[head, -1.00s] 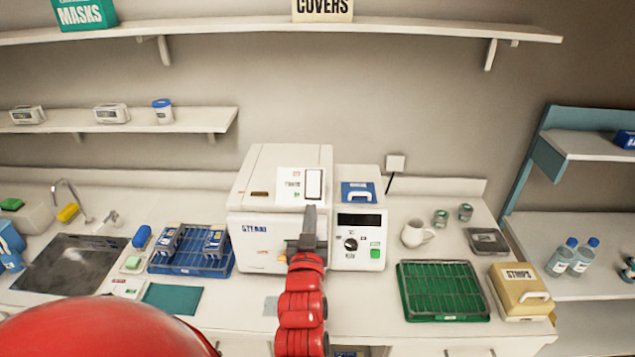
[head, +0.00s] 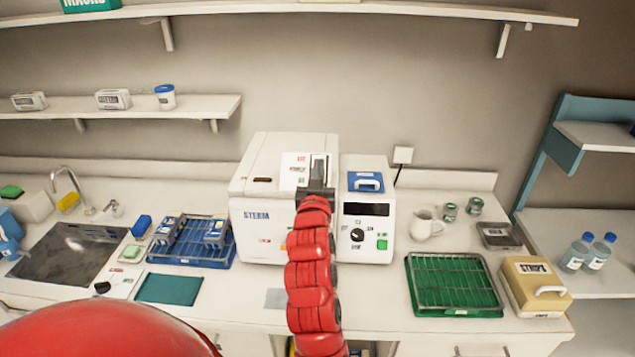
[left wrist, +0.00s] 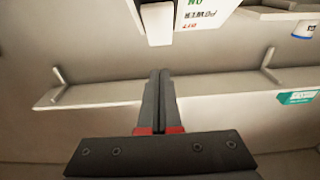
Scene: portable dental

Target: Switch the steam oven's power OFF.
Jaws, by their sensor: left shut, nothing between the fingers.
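The steam oven (head: 262,240) is a white box on the counter. Its top bears a white label plate (head: 291,165) with a power switch, which my left gripper mostly hides in the head view. In the left wrist view the switch (left wrist: 157,24) is a pale rocker at the top, beside the upside-down label reading ON, POWER and OFF (left wrist: 205,12). My left gripper (head: 318,160) is shut and empty, over the switch area in the head view. Its fingertips (left wrist: 160,73) show below the switch in the wrist view, with a visible gap. My right gripper is out of view.
A control unit with a dial (head: 357,235) and green button stands right of the oven. A blue rack tray (head: 190,262) is to its left; a green tray (head: 455,308) and a beige box (head: 537,290) are to the right. A shelf (head: 400,10) runs above.

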